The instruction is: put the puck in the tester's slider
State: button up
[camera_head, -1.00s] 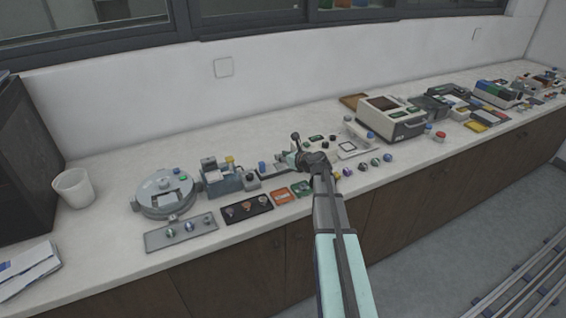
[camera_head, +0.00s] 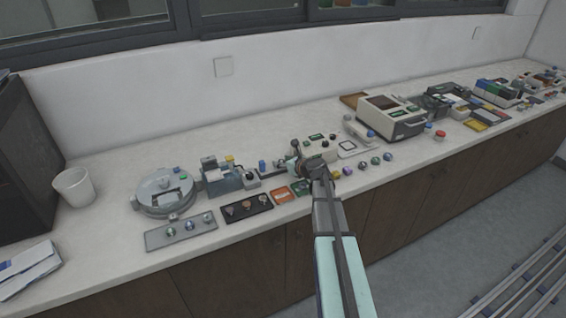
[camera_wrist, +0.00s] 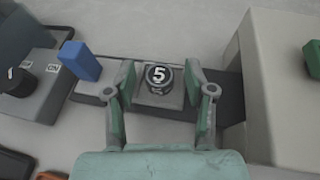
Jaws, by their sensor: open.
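A round dark puck marked with a white 5 (camera_wrist: 159,75) shows in the wrist view. It sits on a light grey square block (camera_wrist: 160,98), apparently the slider, on a dark rail (camera_wrist: 228,96). Whether it is fully seated in a recess I cannot tell. My gripper (camera_wrist: 160,82) is open, with one green finger on the left of the puck and one on the right. The rail meets the side of a pale boxy machine (camera_wrist: 268,70), also in the head view (camera_head: 320,148). In the head view my wrist hides the puck.
A blue upright block (camera_wrist: 80,61) stands left of the slider, beside a grey unit with a black knob (camera_wrist: 20,82). In the head view, an orange tray (camera_head: 282,196) and a black tray (camera_head: 246,208) lie along the front. Several coloured round pieces (camera_head: 376,161) sit to the right.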

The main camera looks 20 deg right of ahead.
jog(key=shift+r, duration=0.15)
jog(key=b+v, duration=0.2)
jog(key=v, duration=1)
